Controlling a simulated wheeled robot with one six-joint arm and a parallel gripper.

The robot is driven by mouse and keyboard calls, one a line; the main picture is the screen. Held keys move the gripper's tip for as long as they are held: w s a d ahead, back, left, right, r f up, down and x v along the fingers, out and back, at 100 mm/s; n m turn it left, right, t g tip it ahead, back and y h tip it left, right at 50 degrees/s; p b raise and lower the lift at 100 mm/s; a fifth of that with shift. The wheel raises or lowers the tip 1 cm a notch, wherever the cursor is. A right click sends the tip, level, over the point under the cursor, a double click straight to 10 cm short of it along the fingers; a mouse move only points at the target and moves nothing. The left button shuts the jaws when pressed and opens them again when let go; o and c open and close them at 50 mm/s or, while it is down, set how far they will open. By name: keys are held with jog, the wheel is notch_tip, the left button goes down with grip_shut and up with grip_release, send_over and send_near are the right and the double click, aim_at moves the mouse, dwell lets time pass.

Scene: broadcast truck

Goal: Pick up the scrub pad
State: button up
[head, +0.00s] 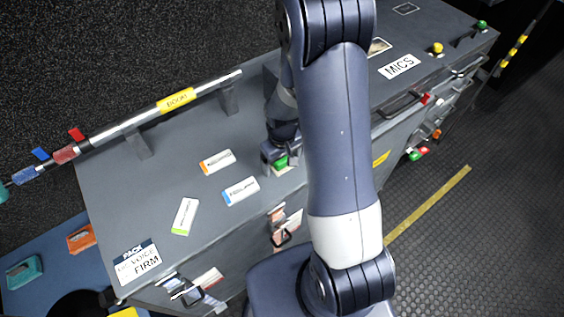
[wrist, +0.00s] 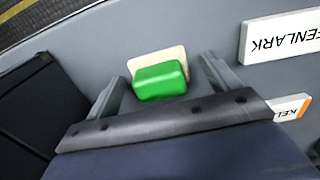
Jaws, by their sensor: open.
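The scrub pad shows as a bright green block (wrist: 160,82) in the wrist view. A flat cream piece (wrist: 158,57) lies against its far side; I cannot tell whether the two are one thing. The green block also shows in the head view (head: 281,164), partly hidden by my gripper (head: 279,155). In the wrist view my gripper (wrist: 164,84) is open, with one finger on each side of the green block. Gaps show between the block and both fingers, and I cannot tell how deep the fingers reach around it.
White labelled cards (head: 217,161) lie on the grey counter (head: 150,190) to the left. A bar with a yellow tag (head: 176,100) runs along the counter's back. Drawer handles (head: 401,104) stick out in front.

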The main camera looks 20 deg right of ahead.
jog(key=shift+c, duration=0.3)
jog(key=c, duration=1)
jog(key=shift+r, duration=0.1)
notch_tip(320, 180, up, 10)
jog(key=shift+f, duration=0.1)
jog(key=o, duration=0.4)
jog(key=c, duration=0.3)
